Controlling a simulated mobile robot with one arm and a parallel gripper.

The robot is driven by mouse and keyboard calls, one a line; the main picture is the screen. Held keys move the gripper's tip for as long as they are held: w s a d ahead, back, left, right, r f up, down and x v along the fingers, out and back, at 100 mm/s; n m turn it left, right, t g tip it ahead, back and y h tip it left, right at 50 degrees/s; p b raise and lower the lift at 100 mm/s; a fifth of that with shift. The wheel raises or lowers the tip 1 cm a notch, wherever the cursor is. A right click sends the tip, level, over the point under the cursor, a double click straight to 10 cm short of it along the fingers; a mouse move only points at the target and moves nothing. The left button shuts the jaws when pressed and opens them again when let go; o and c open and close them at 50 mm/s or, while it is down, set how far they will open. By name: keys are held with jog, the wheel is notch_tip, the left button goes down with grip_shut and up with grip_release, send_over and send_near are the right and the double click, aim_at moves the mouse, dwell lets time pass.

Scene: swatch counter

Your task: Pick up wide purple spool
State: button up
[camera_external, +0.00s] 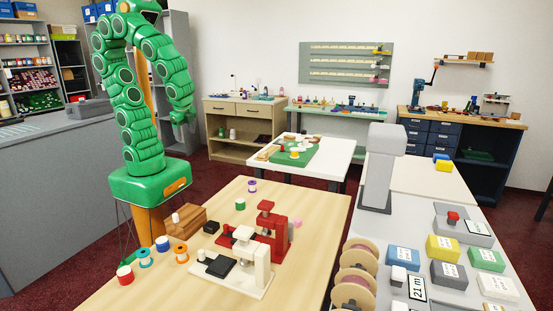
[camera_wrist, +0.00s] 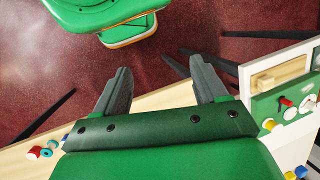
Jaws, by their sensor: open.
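A purple spool (camera_external: 252,186) with a pale rim stands near the far left edge of the wooden table (camera_external: 325,205) in the external view. It looks small there, so I cannot judge its width against other spools. My gripper (camera_external: 184,117) hangs high up, left of and above this spool, well apart from it. In the wrist view my gripper (camera_wrist: 161,84) shows two dark fingers spread apart with nothing between them. I cannot make out the purple spool for certain in the wrist view.
Red (camera_external: 125,275), teal (camera_external: 145,257) and orange (camera_external: 181,253) spools stand at the table's near left. A wooden block (camera_external: 188,223), a red machine (camera_external: 271,231) and a white machine (camera_external: 246,268) stand on the table. A white table (camera_external: 333,156) with a green mat lies beyond.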

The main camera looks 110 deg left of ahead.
jog(key=w+a+f+m+y, duration=0.4)
jog(key=w+a+y, duration=0.15)
jog(key=w, duration=0.25)
jog(key=m+t+y, duration=0.5)
jog(key=m+t, duration=0.1)
jog(key=m, duration=1)
send_near(255, 183)
jog(key=a, duration=0.1)
jog(key=a+f, duration=0.2)
jog(key=a, duration=0.1)
jog(key=shift+s, duration=0.3)
jog(key=shift+x, duration=3.85)
jog(key=c, duration=1)
jog(key=shift+c, duration=0.2)
jog(key=shift+r, duration=5)
